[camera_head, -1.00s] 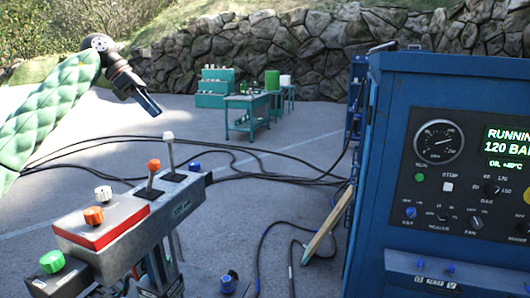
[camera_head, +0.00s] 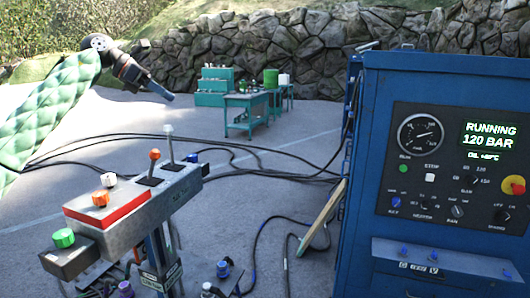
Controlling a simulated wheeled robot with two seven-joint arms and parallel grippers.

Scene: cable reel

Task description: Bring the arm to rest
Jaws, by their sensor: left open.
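My left arm, in a green quilted sleeve, comes in from the left. Its gripper (camera_head: 162,91) is open and empty, held in the air above and behind the control pedestal (camera_head: 150,205), apart from it. The pedestal carries an orange-knobbed lever (camera_head: 154,155), a white-knobbed lever (camera_head: 168,130), a white knob (camera_head: 108,179), an orange knob (camera_head: 100,198) on a red plate and a green knob (camera_head: 63,238). My right gripper is out of view.
A blue power unit (camera_head: 360,200) fills the right side; its display (camera_head: 489,140) reads RUNNING 120 BAR. Black cables (camera_head: 250,150) cross the paving. A wooden board (camera_head: 322,218) leans against the unit. Green benches (camera_head: 245,112) stand before the stone wall (camera_head: 310,50).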

